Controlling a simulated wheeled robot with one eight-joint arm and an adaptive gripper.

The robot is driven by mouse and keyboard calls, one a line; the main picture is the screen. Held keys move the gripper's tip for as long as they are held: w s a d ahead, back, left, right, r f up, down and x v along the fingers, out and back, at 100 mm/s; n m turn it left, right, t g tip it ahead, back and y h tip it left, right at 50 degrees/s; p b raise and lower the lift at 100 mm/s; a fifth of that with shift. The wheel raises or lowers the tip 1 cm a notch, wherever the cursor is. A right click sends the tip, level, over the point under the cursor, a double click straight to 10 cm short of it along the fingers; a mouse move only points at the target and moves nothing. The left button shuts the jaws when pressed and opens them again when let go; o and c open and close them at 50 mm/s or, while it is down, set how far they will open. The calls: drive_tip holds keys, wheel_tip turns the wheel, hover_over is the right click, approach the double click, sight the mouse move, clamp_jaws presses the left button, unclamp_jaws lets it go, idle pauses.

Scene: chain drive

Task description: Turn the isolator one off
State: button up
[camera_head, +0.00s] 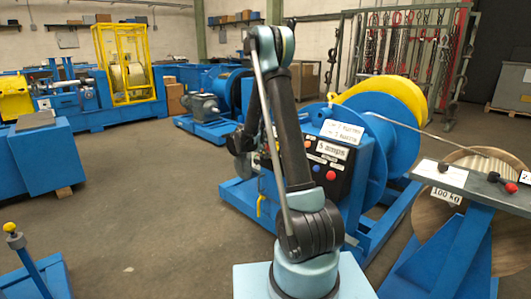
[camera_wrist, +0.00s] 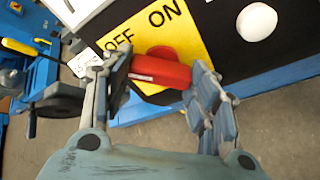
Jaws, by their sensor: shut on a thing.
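The isolator in the wrist view has a red rotary handle (camera_wrist: 160,71) on a yellow plate (camera_wrist: 190,38) marked OFF and ON. OFF is at the plate's upper left and ON is to its right. My gripper (camera_wrist: 161,68) is shut on the red handle, with one finger at each end of its bar. The bar lies nearly level in this view, and I cannot tell which mark it points to. In the head view my arm stands in front of the control box (camera_head: 335,170) and hides the isolator.
A white round button (camera_wrist: 256,22) sits right of the yellow plate. The control box is on a blue reel stand (camera_head: 237,191). A bench with a 100 kg label (camera_head: 447,195) stands at the right. The floor (camera_head: 150,225) at the left is mostly clear.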

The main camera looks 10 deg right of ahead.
drive_tip(key=shift+s+f, duration=0.1)
drive_tip(key=shift+s, duration=0.05)
drive_tip(key=o, duration=1.1)
drive_tip(key=shift+c, duration=0.2)
drive_tip(key=v, duration=1.2)
drive_tip(key=shift+d, duration=0.1)
